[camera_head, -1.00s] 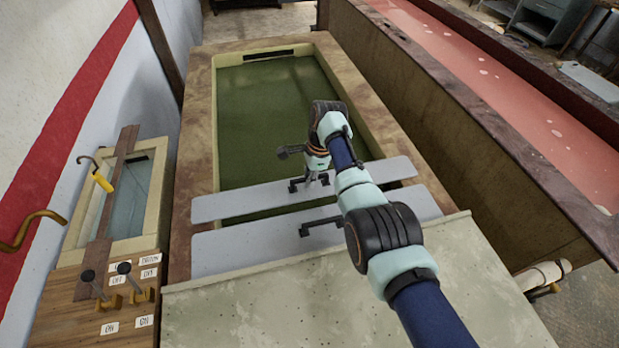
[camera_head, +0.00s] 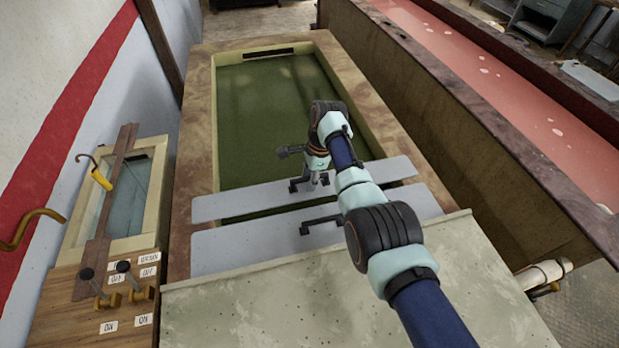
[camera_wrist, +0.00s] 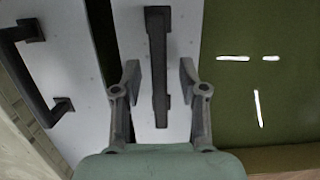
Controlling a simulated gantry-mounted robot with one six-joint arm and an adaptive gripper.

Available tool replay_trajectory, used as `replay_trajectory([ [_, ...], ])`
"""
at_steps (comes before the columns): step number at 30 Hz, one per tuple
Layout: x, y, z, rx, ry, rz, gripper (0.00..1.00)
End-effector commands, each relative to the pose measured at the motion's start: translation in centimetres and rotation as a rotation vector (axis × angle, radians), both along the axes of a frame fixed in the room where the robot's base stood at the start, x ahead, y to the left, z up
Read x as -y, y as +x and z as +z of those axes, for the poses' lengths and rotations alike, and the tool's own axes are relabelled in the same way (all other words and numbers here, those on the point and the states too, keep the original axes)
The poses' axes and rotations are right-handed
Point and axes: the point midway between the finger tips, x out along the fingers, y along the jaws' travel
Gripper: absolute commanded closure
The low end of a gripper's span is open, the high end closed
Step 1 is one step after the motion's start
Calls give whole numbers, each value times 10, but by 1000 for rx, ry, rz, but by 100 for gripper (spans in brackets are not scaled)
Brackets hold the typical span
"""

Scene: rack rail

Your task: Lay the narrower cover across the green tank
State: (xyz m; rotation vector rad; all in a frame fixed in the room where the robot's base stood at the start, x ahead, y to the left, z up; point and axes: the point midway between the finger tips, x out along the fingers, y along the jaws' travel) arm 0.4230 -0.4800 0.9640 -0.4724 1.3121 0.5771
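The green tank (camera_head: 270,120) is a long basin of green liquid with a pale inner rim. The narrower cover (camera_head: 235,206), a light grey plank with a dark handle, lies across its near end, with both ends over the tank's side edges. The wider cover (camera_head: 240,246) lies parallel on the near side, with a thin dark gap between them. My gripper (camera_head: 318,184) is above the narrower cover's handle. In the wrist view my gripper (camera_wrist: 158,75) is open, its fingers on either side of the handle (camera_wrist: 158,70) and apart from it.
A concrete slab (camera_head: 330,295) borders the near end. A small basin (camera_head: 125,200) with levers and labels stands at the left. A long trough of pink liquid (camera_head: 500,85) runs along the right. The far part of the green tank is uncovered.

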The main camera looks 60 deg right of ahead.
Motion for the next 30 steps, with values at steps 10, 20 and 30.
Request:
replay_trajectory([
  [10, 4, -4, 27, 3, -3, 0, 58],
  [20, 14, -16, 102, 1, -1, -1, 58],
  [30, 15, -19, 118, -1, 1, 0, 58],
])
